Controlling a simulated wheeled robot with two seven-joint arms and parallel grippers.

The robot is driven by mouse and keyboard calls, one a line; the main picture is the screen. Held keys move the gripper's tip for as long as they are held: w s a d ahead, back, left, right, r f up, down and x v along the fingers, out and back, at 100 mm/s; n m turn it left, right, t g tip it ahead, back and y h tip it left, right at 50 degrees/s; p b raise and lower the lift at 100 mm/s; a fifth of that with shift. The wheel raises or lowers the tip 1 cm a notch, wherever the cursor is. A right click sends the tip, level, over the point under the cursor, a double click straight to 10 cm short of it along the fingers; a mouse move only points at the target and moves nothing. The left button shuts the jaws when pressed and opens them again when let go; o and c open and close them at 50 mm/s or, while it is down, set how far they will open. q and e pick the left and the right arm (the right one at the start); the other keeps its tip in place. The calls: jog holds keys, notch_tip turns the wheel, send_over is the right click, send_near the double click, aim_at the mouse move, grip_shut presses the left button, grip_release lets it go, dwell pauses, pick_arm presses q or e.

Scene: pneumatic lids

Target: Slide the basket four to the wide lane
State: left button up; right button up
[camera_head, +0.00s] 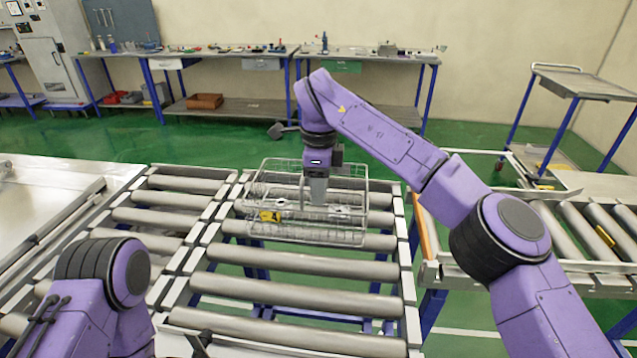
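A wire basket (345,233) with a yellow tag (270,216) marked 4 sits on the wide roller lane (300,292) in the middle, toward its far end. My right gripper (316,200) points down into the basket from above. Its fingertips are small and partly behind the wire, so I cannot tell whether they are open or touching anything. Of my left arm only a purple elbow part shows at the lower left; its gripper is out of view.
A narrower roller lane (170,216) runs along the left of the wide lane. Another roller conveyor (570,240) stands at the right, with a cart (585,82) behind it. Workbenches (370,56) line the back wall. The near rollers of the wide lane are clear.

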aim_at(320, 212)
jog(key=f, duration=0.5)
jog(key=f+p, duration=0.1)
jog(key=f, duration=0.3)
jog(key=shift+w+d+f+p, duration=0.1)
jog(key=shift+w+f+p, duration=0.1)
jog(key=shift+f+p, duration=0.15)
jog(key=shift+w+f, duration=0.15)
jog(key=shift+f, duration=0.55)
pick_arm(q)
jog(key=shift+w+r, duration=0.2)
jog(key=shift+r, duration=0.6)
pick_arm(e)
grip_shut()
